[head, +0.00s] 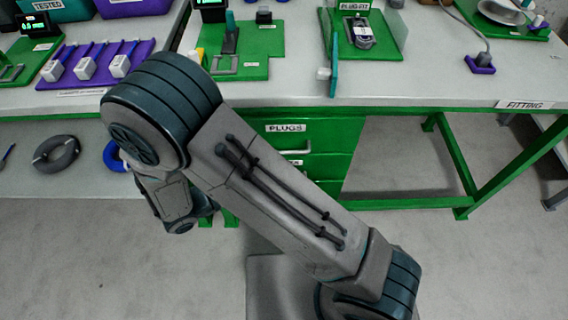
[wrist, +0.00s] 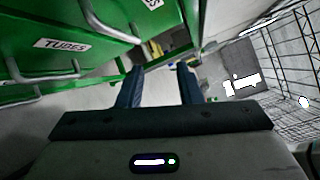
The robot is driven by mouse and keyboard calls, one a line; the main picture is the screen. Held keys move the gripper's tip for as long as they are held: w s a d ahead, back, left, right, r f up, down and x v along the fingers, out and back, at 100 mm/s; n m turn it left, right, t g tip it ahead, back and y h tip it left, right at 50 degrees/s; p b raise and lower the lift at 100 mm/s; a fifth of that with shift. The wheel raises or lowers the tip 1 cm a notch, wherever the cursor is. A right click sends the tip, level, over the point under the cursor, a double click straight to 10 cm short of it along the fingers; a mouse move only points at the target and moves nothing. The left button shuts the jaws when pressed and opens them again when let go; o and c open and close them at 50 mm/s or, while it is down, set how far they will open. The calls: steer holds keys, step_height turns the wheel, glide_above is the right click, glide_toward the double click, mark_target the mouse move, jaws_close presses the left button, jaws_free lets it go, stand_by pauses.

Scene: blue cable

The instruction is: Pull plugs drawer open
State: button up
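The plugs drawer (head: 270,128) is the green top drawer under the bench, labelled PLUGS. In the head view its front appears flush with the drawer unit, and my arm hides its left part. A silver handle (head: 296,151) shows just below the label. In the wrist view my gripper (wrist: 158,72) is open, with nothing between its two dark fingers. Left of it are green drawer fronts: one labelled TUBES (wrist: 60,43), and another with a bar handle (wrist: 105,25) and a cut-off label I cannot read. The fingers are apart from both handles.
The bench top (head: 430,85) above holds green and purple trays and boards. Green bench legs (head: 455,160) stand at right. The wrist view shows a wire mesh rack (wrist: 285,60) at right. The floor before the drawers is clear.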

mark_target(285, 151)
steer(key=s+a+f+n+t+y+b, duration=0.1)
steer(key=a+f+n+t+b, duration=0.1)
steer(key=a+f+n+t, duration=0.35)
steer(key=shift+g, duration=0.25)
steer(key=b+x, duration=0.1)
steer(key=x, duration=0.3)
steer(key=b+x, duration=0.1)
steer(key=x, duration=0.4)
steer(key=b+x, duration=0.1)
steer(key=x, duration=0.4)
steer(key=shift+s+d+f, duration=0.1)
steer(key=shift+d+f, duration=0.15)
steer(key=shift+d, duration=0.1)
jaws_close()
